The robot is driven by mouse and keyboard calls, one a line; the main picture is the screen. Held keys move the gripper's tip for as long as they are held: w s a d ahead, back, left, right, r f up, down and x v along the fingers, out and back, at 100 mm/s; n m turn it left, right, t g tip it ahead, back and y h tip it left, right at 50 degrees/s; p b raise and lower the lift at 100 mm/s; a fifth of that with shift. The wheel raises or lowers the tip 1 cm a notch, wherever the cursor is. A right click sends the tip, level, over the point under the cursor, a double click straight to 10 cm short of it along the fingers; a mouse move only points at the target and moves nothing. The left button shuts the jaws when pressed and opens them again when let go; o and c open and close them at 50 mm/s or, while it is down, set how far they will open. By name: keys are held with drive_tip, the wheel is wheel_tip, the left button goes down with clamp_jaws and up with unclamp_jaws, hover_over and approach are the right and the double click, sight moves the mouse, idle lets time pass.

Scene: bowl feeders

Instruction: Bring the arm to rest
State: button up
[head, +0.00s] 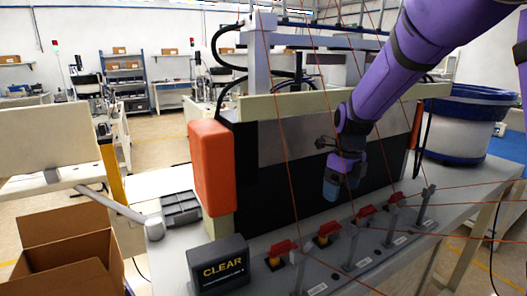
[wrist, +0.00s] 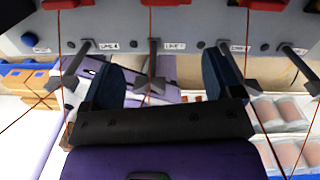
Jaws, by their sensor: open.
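My purple arm (head: 420,60) reaches in from the upper right of the head view. My gripper (head: 331,188) hangs in front of the machine's black panel (head: 268,188), above the row of levers. In the wrist view my gripper (wrist: 165,78) shows two dark blue fingers set wide apart, with nothing held between them. A grey panel edge with several dark pegs (wrist: 153,62) lies beyond the fingertips. I cannot tell the exact gap between my gripper and the levers.
Several grey levers (head: 352,250) with red blocks (head: 325,228) line the bench front. A black box marked CLEAR (head: 218,266) stands at their left, near an orange pillar (head: 211,165). A blue-rimmed bowl feeder (head: 455,135) stands right, an open cardboard box (head: 62,238) lower left. Thin red lines cross the view.

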drive_tip(key=s+d+r+n+t+y, duration=0.15)
drive_tip(key=s+d+r+n, duration=0.35)
drive_tip(key=s+r+n, duration=0.75)
drive_tip(key=s+d+r+n+t+h, duration=0.1)
drive_tip(key=s+d+n+t+h, duration=0.1)
drive_tip(key=s+n, duration=1.3)
drive_tip(key=shift+s+d+r+n+t, duration=0.15)
drive_tip(key=shift+s+d+n+t, duration=0.1)
drive_tip(key=shift+n+t, duration=0.5)
